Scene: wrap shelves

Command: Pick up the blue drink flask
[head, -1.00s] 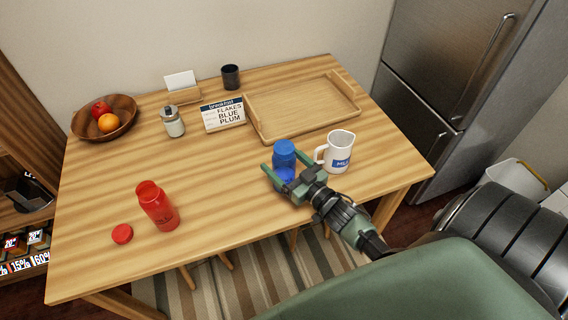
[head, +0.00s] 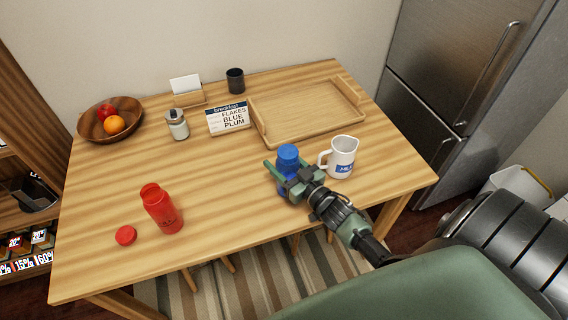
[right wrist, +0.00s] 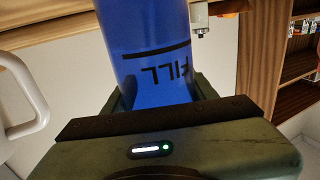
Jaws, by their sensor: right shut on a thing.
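The blue drink flask (head: 288,157) stands upright near the right front part of the table in the head view, its lower part hidden by my gripper. My right gripper (head: 284,178) is shut on the flask, one finger on each side. In the right wrist view the blue flask (right wrist: 150,40) fills the space between the fingers of the right gripper (right wrist: 160,92), with dark lettering and a line on its side. Whether its base touches the table cannot be seen. My left gripper is not in view.
A white jug (head: 341,157) stands close to the right of the flask. A wooden tray (head: 262,122), a breakfast card (head: 228,118), a glass jar (head: 177,125) and a dark cup (head: 235,80) are behind. An open red flask (head: 161,210) and red lid (head: 126,235) are left; the middle is clear.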

